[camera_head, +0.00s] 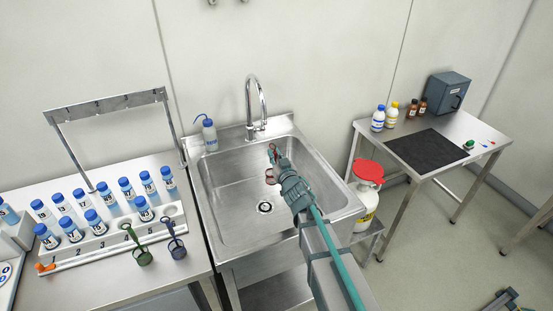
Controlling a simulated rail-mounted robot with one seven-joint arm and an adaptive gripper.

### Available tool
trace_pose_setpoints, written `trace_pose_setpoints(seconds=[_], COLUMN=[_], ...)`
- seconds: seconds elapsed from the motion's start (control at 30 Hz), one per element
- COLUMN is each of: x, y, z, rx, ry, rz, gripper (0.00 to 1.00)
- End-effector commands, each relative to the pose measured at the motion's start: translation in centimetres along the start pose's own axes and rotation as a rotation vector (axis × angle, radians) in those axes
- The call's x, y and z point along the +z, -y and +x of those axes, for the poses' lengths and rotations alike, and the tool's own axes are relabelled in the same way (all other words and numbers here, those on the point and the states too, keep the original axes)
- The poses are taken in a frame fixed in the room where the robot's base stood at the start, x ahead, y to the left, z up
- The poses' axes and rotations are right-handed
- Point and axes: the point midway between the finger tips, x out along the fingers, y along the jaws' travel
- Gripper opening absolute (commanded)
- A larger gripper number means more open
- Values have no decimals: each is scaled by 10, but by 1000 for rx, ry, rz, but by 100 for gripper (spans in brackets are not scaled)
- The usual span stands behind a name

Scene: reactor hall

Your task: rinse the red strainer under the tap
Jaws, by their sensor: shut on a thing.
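My gripper (277,162) is over the steel sink and is shut on the red strainer (271,178). The strainer is small in the picture and partly hidden by my gripper and arm. It is above the basin, in front of the tap. The curved chrome tap (263,100) stands at the back rim of the sink (222,212). I cannot tell whether water is running or whether the strainer is directly below the spout.
A wash bottle (209,135) stands on the sink's back left corner. The left bench holds a rack of blue-capped bottles, a green strainer (143,256) and a blue strainer (177,249). A red-lidded container (368,172) stands right of the sink, near a table with bottles.

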Motion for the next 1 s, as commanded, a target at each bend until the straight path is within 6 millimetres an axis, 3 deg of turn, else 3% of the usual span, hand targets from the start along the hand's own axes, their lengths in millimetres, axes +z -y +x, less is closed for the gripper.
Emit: trace_pose_setpoints(seconds=[1.0], x=[18], y=[1], z=[93], rx=[0], ry=[0], rz=[-1], gripper=[0])
